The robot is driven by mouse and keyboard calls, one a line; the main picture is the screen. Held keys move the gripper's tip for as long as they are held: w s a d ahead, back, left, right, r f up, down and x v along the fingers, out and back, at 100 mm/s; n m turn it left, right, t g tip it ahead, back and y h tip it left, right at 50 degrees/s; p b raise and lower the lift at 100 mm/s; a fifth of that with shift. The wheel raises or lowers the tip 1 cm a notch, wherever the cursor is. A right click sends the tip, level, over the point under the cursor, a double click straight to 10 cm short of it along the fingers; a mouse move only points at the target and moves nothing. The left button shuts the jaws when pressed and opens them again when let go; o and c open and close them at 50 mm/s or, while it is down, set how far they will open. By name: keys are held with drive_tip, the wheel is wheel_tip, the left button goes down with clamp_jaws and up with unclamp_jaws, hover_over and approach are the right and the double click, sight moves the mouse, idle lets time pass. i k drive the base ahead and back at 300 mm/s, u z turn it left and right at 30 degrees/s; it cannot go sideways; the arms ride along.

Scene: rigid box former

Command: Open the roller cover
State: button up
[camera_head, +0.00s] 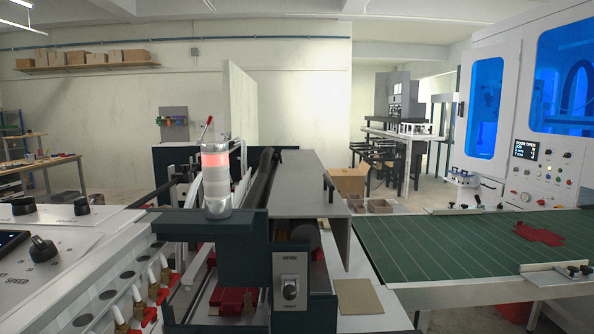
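The roller cover (298,178) is a grey sheet-metal panel in the middle of the view. It lies roughly flat over the rollers, with a side flap hanging down at its right. A dark handle (329,187) stands near its right edge. A dark roller (263,177) shows along its left edge, and part of a grey roller shows below its front edge. My gripper is not in view, so its state and its distance from the cover cannot be seen.
A lamp post (216,180) with a red-lit band stands left of the cover. A switch box (290,281) with a black knob faces front. A green-topped table (460,246) is at the right, below a white cabinet (520,100). A control panel (50,240) fills the lower left.

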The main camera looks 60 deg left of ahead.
sight(302, 187)
drive_tip(key=u, duration=0.75)
drive_tip(key=i, duration=0.7)
drive_tip(key=u, duration=0.85)
